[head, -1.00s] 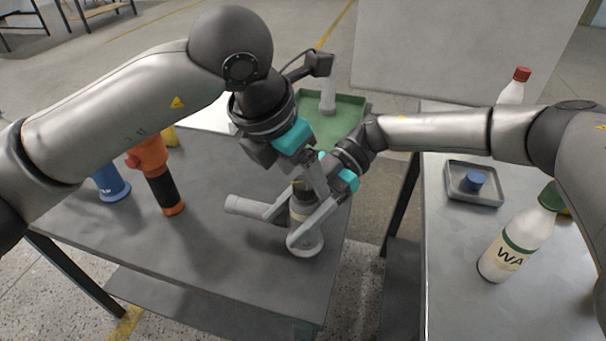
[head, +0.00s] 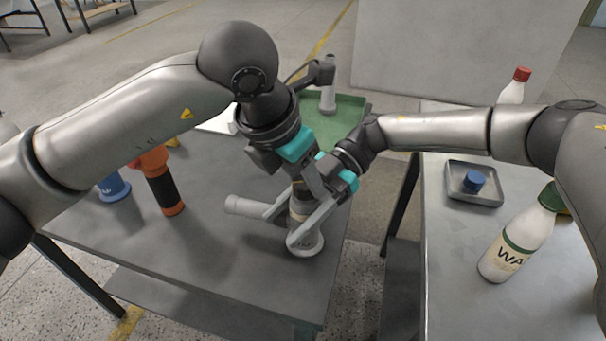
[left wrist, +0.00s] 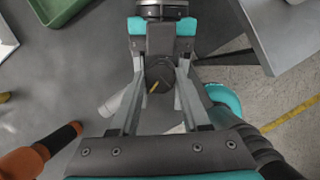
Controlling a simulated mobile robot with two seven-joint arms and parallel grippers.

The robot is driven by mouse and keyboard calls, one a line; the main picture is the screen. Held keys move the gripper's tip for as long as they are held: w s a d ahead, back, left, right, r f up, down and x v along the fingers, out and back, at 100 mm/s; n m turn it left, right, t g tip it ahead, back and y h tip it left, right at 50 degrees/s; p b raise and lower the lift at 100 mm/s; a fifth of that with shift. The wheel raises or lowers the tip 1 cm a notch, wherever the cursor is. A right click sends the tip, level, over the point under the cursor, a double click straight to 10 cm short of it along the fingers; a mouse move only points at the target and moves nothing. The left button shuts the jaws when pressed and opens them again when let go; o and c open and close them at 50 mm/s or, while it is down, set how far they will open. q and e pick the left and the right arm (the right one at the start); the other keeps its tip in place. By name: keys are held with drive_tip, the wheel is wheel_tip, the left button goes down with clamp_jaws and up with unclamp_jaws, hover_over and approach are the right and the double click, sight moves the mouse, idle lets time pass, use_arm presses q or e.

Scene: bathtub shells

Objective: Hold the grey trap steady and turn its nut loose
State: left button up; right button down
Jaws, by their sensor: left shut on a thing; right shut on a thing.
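The grey trap (head: 305,244) stands on the dark table near its right edge, its side pipe (head: 245,207) pointing left. Its dark nut (left wrist: 158,76) shows with a yellow mark in the left wrist view. In the head view the nut is mostly hidden by the grippers. My left gripper (head: 299,189) comes from above and is shut on the nut. My right gripper (head: 282,226) comes from the right, below the left one, and is shut on the trap's body, with its long fingers on either side.
An orange and black tool (head: 160,184) and a blue-based object (head: 114,190) stand at the left. A green tray (head: 345,115) is at the back. On the right table are a grey tray (head: 485,197) with a blue piece and a white bottle (head: 515,245). The table's front left is clear.

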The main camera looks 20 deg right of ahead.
use_arm(q)
clamp_jaws()
drive_tip(key=shift+m+g, duration=0.3)
drive_tip(key=shift+m, duration=0.5)
drive_tip(key=o, duration=1)
unclamp_jaws()
drive_tip(key=v, duration=1.2)
drive_tip(key=shift+a, duration=0.25)
